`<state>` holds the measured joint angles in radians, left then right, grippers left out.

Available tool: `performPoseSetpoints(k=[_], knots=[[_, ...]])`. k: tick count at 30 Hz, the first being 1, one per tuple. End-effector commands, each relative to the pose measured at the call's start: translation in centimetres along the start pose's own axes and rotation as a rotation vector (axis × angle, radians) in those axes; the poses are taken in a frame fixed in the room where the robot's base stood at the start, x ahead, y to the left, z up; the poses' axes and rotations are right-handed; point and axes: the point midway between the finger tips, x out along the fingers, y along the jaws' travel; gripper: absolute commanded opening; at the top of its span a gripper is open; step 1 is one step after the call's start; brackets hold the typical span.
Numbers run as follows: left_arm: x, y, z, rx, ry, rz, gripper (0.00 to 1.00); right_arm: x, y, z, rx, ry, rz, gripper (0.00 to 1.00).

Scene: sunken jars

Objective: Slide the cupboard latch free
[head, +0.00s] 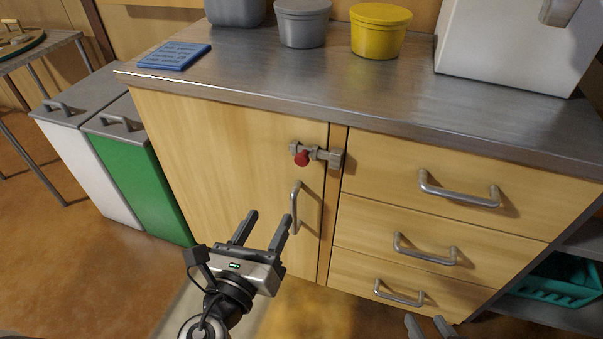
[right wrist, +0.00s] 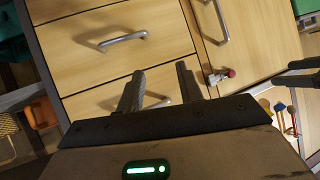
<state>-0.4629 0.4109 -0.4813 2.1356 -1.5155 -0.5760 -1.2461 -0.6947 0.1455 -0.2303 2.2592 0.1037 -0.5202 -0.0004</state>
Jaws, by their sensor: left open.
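The cupboard latch (head: 320,154) is a grey metal bolt with a red knob (head: 302,159), near the top right of the cupboard door (head: 225,150). The bolt spans the seam between the door and the strip beside the drawers. The latch also shows in the right wrist view (right wrist: 215,78). My left gripper (head: 269,214) is open and empty, below and left of the latch and apart from it, in front of the lower door. My right gripper (head: 425,318) shows only its fingertips at the bottom edge; in the right wrist view (right wrist: 160,69) its fingers are apart and empty.
A vertical door handle (head: 296,207) is below the latch, close to my left gripper's fingers. Drawers with handles (head: 458,192) are to the right. The counter (head: 330,85) overhangs above, carrying tubs and a blue card (head: 174,56). A green bin (head: 140,165) stands left.

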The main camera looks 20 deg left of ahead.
Motion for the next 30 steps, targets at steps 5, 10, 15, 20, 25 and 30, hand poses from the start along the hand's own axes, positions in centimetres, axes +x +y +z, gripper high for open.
performPoseSetpoints(k=[5, 10, 15, 20, 25, 30], knots=[[0.4, 0.4, -1.3, -0.001, -0.001, 0.001, 0.50, 0.3, -0.2, 0.7, -0.007, 0.005, -0.012, 0.36], [2.7, 0.3, -0.9, -0.002, -0.004, 0.001, 0.50, -0.3, -0.3, -0.4, -0.014, 0.019, -0.010, 0.36], [6.4, 0.3, -0.9, -0.001, -0.005, 0.001, 0.50, -0.9, -0.2, -0.9, -0.018, 0.031, -0.001, 0.36], [9.9, 0.3, -1.0, -0.001, -0.003, 0.002, 0.50, -1.2, 0.2, -1.6, -0.019, 0.051, 0.010, 0.36], [13.1, 0.3, -1.1, -0.003, -0.002, 0.001, 0.50, -1.4, 0.1, -1.7, -0.013, 0.056, 0.013, 0.36], [15.2, 0.3, -1.2, -0.002, -0.001, 0.000, 0.50, -1.4, 0.1, -1.5, -0.008, 0.051, 0.013, 0.36]])
